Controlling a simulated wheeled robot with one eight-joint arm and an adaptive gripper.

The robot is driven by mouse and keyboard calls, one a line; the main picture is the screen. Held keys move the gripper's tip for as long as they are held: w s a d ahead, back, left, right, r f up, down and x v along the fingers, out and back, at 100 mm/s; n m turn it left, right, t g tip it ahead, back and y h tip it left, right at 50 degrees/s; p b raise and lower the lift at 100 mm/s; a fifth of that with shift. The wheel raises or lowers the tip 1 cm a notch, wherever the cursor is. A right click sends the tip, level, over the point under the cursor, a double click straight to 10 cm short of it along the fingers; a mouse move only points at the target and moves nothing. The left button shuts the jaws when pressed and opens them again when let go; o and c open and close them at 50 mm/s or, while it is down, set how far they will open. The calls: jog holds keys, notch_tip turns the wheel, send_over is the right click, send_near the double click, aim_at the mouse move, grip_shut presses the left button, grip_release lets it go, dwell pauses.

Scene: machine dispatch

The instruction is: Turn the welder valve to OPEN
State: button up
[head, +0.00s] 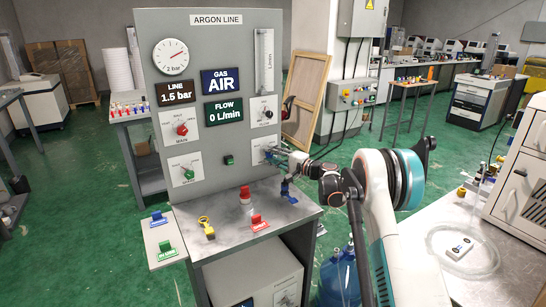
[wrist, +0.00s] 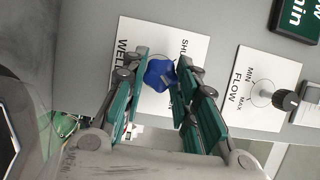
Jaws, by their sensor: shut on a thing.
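The welder valve is a blue knob (wrist: 158,74) on a white plate (wrist: 133,40) lettered "WELD…" and "SHU…" in the wrist view. My gripper (wrist: 162,82) has its green-padded fingers on both sides of the knob and is shut on it. The fingers hide part of the plate, including any OPEN mark, so I cannot read the knob's setting. In the head view my gripper (head: 274,154) is at the lower right plate of the grey ARGON LINE panel (head: 222,135). It mostly covers the blue knob there.
The panel shows GAS AIR (head: 221,81), LINE 1.5 bar (head: 176,93) and FLOW 0 L/min (head: 223,111). The flow knob (wrist: 287,100) is beside the welder plate.

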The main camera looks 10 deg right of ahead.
jog(key=o, duration=1.1)
jog(key=v, duration=1.2)
jog(key=shift+f, duration=0.1)
